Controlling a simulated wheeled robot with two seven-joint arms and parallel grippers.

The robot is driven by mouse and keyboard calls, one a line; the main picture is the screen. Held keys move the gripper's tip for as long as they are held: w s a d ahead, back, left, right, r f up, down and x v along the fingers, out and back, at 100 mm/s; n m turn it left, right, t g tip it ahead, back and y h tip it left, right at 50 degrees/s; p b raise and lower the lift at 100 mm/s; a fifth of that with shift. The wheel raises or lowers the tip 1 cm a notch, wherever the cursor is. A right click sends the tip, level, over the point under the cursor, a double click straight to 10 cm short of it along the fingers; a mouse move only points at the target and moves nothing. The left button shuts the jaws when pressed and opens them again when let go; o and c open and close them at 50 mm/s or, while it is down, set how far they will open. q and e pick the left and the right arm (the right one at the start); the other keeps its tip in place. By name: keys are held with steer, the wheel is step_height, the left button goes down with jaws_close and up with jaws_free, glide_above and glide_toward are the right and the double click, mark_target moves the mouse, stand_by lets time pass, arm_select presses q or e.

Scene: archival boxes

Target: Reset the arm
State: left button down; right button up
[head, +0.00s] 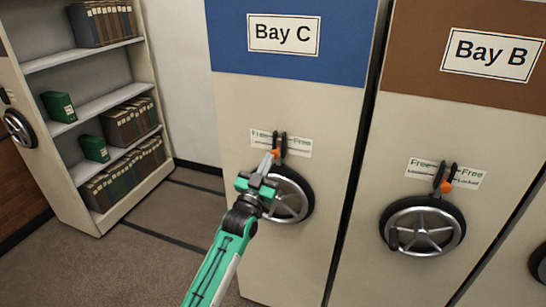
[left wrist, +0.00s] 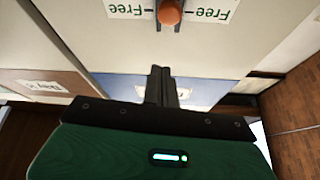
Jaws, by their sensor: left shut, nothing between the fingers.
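My left gripper (head: 271,160) is in front of the Bay C shelf end (head: 230,130). Its fingers are together and hold nothing; they show shut in the left wrist view (left wrist: 161,72). The fingertips are close to the orange-tipped lock lever (head: 278,150) above the Bay C handwheel (head: 290,195). In the left wrist view the lever's orange knob (left wrist: 170,12) stands apart from the fingertips. I cannot tell from the head view whether they touch. The gripper and wrist cover part of the handwheel. My right gripper is not in view.
The Bay B shelf end (head: 450,130) with its handwheel (head: 423,227) and orange lever (head: 446,185) stands to the right. An open shelf (head: 70,55) with green and brown boxes stands at left. Carpeted floor (head: 150,260) between them is clear.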

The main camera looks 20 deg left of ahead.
arm_select(q)
steer(key=s+f+g, duration=0.4)
steer(key=s+f, duration=0.2)
steer(key=f, duration=1.1)
steer(key=s+f+g+b, duration=0.1)
steer(key=s+f+g, duration=0.3)
steer(key=f, duration=1.2)
steer(key=s+f+g, duration=0.3)
steer(key=s+f, duration=0.4)
steer(key=f, duration=1)
steer(key=s+f+g+y, duration=0.1)
steer(key=s+f+g, duration=0.4)
steer(key=s+f, duration=1.3)
steer(key=s+a+f+g, duration=0.1)
steer(key=s+f+g, duration=0.2)
steer(key=s, duration=1.1)
steer(key=s+a+f+g+y, duration=0.1)
steer(key=s+f+g, duration=0.2)
steer(key=s, duration=1.2)
step_height(320, 180, down, 2)
steer(key=shift+s+a+f+n, duration=0.2)
steer(key=shift+a+n, duration=0.1)
steer(key=shift+a, duration=0.1)
